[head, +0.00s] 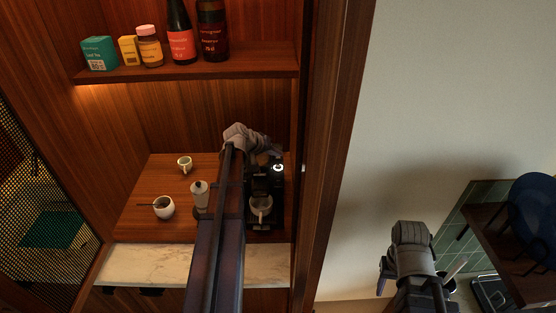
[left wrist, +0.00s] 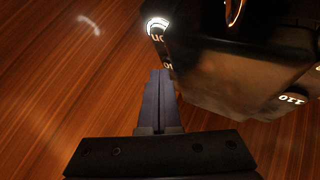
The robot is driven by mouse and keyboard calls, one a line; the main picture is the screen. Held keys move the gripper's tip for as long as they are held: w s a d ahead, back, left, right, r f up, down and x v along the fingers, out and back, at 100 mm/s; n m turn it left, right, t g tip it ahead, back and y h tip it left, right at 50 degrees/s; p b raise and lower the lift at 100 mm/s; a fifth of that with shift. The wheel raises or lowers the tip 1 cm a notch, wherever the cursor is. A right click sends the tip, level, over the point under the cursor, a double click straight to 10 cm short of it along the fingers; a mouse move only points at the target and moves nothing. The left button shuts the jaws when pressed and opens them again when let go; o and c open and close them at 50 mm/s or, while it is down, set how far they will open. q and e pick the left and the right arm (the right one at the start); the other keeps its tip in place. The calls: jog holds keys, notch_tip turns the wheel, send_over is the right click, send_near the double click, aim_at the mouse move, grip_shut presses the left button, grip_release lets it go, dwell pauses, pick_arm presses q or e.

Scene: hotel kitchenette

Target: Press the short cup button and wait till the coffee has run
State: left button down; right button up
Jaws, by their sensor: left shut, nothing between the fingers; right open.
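The black coffee machine (head: 276,190) stands at the right side of the wooden niche, partly hidden by my left arm. A lit white ring button (head: 278,168) shows on its top; a glowing ring (left wrist: 157,25) also shows at the machine's edge in the left wrist view. A light cup (head: 261,205) stands at the machine's front; I cannot tell whether coffee is in it. My left gripper (left wrist: 160,78) is shut and empty, its tips close to the machine's edge below the glowing ring; contact is unclear. My right gripper (head: 414,268) is open and empty, away to the right.
A moka pot (head: 200,196), a white bowl (head: 164,208) and a small mug (head: 185,164) stand left of my left arm. A shelf (head: 190,74) with bottles and boxes is above. A wooden side panel (head: 330,150) borders the niche on the right.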

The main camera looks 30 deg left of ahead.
pick_arm(q)
jog(key=shift+s+f+b, duration=0.1)
jog(key=shift+f+b, duration=0.4)
jog(key=shift+b, duration=0.05)
dwell(0.7)
jog(key=shift+r, duration=0.15)
jog(key=shift+a+r+p, duration=0.15)
jog(key=shift+r+p, duration=0.25)
jog(key=shift+p, duration=0.25)
jog(key=shift+a+r, duration=0.1)
jog(key=shift+r, duration=0.15)
jog(key=shift+a, duration=0.15)
jog(key=shift+r+p, duration=0.1)
jog(key=shift+p, duration=0.2)
jog(key=r+p, duration=0.5)
jog(key=shift+d, duration=0.2)
